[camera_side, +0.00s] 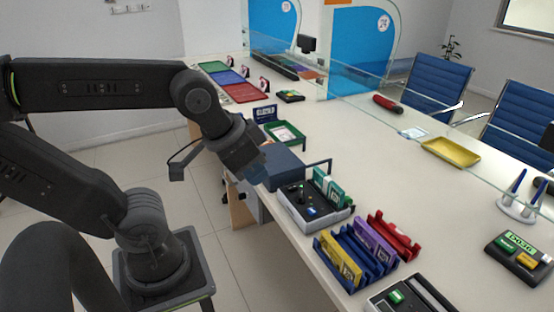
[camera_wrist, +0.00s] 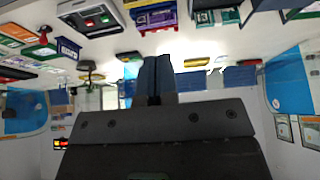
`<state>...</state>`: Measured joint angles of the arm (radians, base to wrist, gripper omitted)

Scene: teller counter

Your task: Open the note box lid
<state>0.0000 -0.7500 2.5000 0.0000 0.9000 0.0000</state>
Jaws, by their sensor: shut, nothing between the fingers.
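In the wrist view my blue fingers (camera_wrist: 154,80) are together and empty.
A green tray (camera_side: 286,133) lies behind, and a yellow tray (camera_side: 450,151) across the counter. A glass screen runs along the counter; its middle is clear.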

